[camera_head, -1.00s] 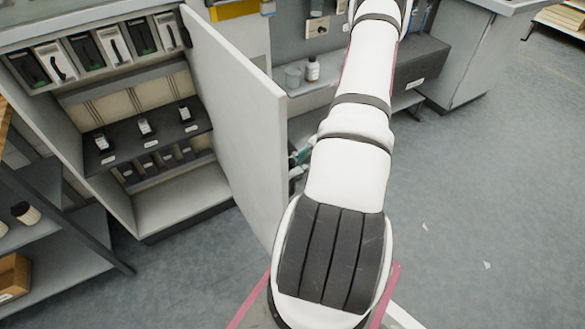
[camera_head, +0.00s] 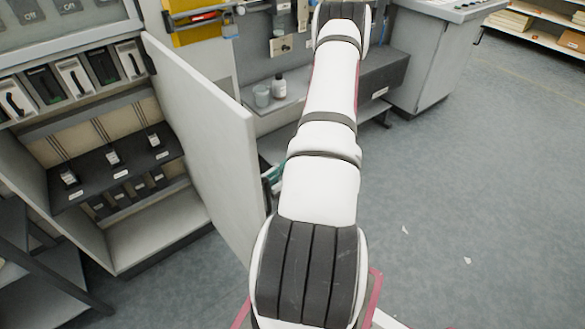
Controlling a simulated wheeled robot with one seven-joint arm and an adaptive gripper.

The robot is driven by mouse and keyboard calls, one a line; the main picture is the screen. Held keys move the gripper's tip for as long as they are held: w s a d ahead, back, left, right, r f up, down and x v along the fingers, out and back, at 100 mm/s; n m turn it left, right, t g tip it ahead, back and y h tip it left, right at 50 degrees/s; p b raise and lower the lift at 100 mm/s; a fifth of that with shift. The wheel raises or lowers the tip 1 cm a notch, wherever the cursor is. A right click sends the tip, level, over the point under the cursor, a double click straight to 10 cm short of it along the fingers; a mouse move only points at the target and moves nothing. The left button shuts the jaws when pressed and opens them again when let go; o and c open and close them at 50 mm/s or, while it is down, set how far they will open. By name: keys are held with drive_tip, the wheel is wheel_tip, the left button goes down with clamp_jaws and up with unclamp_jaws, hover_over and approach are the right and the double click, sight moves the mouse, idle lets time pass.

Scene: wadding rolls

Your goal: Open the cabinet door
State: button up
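The cabinet (camera_head: 152,228) stands at the left, with its front open to view. Its white door (camera_head: 205,135) is hinged on the right side of the opening and stands swung well out towards me. Inside are a dark shelf (camera_head: 95,180) with several small labelled devices and a bare lower shelf. My white arm reaches up the middle of the view, to the right of the door. My gripper does not show clearly. A small teal and dark part (camera_head: 272,175) shows between the door's free edge and my arm, and I cannot tell what it is.
A grey console (camera_head: 430,65) stands at the back right. A dark rack (camera_head: 40,285) is at lower left. The floor (camera_head: 470,180) at right is mostly clear.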

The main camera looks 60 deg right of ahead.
drive_tip(key=v, duration=0.9)
idle(0.3)
